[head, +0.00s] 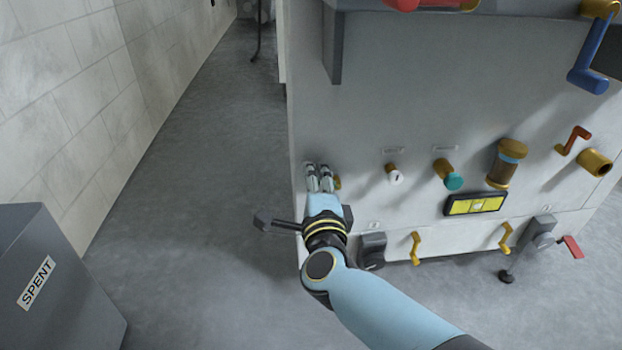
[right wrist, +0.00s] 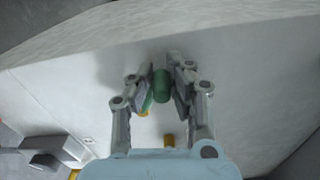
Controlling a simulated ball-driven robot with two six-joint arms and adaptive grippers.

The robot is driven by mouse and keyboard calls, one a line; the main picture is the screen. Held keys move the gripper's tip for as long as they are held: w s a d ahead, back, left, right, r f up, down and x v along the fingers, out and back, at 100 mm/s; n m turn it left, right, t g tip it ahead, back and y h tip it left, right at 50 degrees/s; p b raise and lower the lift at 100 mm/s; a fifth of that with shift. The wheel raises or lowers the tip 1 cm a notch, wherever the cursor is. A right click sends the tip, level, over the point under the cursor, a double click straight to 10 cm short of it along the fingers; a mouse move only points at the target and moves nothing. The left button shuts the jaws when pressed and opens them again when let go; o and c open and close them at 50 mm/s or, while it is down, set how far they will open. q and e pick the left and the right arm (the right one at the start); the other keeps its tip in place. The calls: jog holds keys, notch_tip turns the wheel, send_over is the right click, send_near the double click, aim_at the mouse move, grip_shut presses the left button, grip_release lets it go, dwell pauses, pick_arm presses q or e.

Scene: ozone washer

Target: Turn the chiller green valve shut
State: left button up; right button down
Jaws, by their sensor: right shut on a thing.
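The green valve handle (right wrist: 161,86) shows in the right wrist view as a short green cylinder between my right gripper's fingers (right wrist: 161,84), close to the pale panel. My right gripper is shut on it. In the head view my right gripper (head: 320,178) is at the left end of the machine's front panel. It hides the green handle there, and only a bit of brass fitting (head: 338,183) shows beside the fingers. How far the valve is turned cannot be told. My left gripper is not in view.
Right of my gripper, the machine panel (head: 390,120) carries a white-tipped fitting (head: 395,175), a teal knob (head: 454,181) and a yellow gauge (head: 475,205). A blue lever (head: 592,60) hangs upper right. A grey SPENT bin (head: 60,290) stands lower left. The floor between is clear.

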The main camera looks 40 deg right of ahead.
aim_at(338, 156)
jog(key=m, duration=0.2)
jog(key=d+r+m, duration=0.1)
jog(key=shift+s+d+r+m, duration=0.1)
jog(key=shift+s+r+m, duration=0.1)
jog(key=shift+s+m, duration=0.2)
jog(key=m, duration=0.1)
jog(key=d+m, duration=0.1)
jog(key=shift+s+r+m, duration=0.25)
jog(key=shift+s+m, duration=0.05)
jog(key=shift+s+d+r+m, duration=0.1)
jog(key=shift+s+d+m, duration=0.15)
jog(key=shift+m, duration=0.65)
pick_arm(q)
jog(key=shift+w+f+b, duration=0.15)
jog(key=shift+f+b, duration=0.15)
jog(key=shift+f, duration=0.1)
pick_arm(e)
jog(key=shift+s+d+m, duration=0.15)
jog(key=shift+d+m, duration=0.15)
jog(key=shift+m, duration=0.45)
jog(key=shift+s+d+m, duration=0.15)
jog(key=shift+d+m, duration=0.15)
jog(key=shift+m, duration=0.45)
jog(key=c, duration=1.3)
grip_release()
jog(key=shift+s+d, duration=0.1)
jog(key=shift+d, duration=0.05)
jog(key=shift+o, duration=0.2)
jog(key=shift+r, duration=0.1)
